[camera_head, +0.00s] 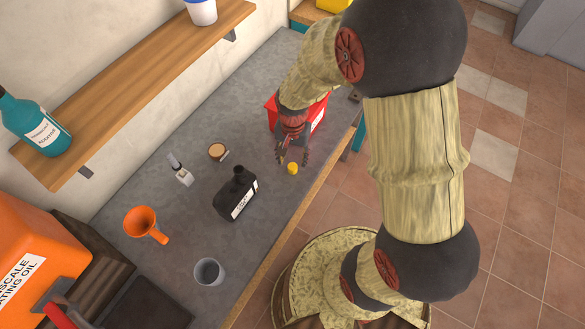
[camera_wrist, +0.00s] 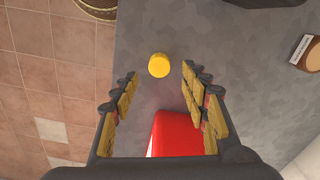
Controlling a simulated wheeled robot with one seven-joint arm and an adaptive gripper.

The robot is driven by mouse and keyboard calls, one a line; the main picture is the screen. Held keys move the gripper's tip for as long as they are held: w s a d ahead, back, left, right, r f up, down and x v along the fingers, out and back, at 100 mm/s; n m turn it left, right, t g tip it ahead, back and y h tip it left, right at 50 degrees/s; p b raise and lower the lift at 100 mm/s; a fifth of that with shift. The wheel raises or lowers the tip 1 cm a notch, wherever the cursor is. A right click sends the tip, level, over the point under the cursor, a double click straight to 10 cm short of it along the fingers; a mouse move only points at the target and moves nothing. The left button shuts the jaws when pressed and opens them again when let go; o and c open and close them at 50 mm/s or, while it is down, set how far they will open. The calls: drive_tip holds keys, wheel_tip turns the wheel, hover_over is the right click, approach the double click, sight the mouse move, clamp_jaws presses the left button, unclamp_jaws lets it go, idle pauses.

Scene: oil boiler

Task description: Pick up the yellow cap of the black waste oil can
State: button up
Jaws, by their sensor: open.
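The small yellow cap (camera_head: 292,168) lies on the grey worktop, to the right of the black waste oil can (camera_head: 237,196). The can stands upright with its neck open. My gripper (camera_head: 294,156) is open and empty, just behind the cap in the head view. In the wrist view the cap (camera_wrist: 159,65) shows just beyond the tips of my gripper (camera_wrist: 159,75), roughly centred between the two fingers and not touching either. How high the fingers are above the worktop is hard to tell.
A red box (camera_wrist: 178,133) stands on the worktop under my gripper. An orange funnel (camera_head: 143,222), a grey cup (camera_head: 209,271), a small white bottle (camera_head: 182,175) and a round wooden-topped item (camera_head: 218,151) stand farther left. The worktop's wooden edge (camera_head: 290,222) is close on the right.

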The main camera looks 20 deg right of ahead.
sight(293, 166)
wheel_tip(293, 166, down, 5)
drive_tip(key=shift+s+a+r+b, duration=0.1)
drive_tip(key=shift+s+b, duration=0.05)
drive_tip(key=shift+b, duration=0.7)
drive_tip(key=shift+c, duration=0.5)
drive_tip(key=c, duration=0.7)
drive_tip(key=shift+c, duration=0.2)
drive_tip(key=shift+r, duration=0.1)
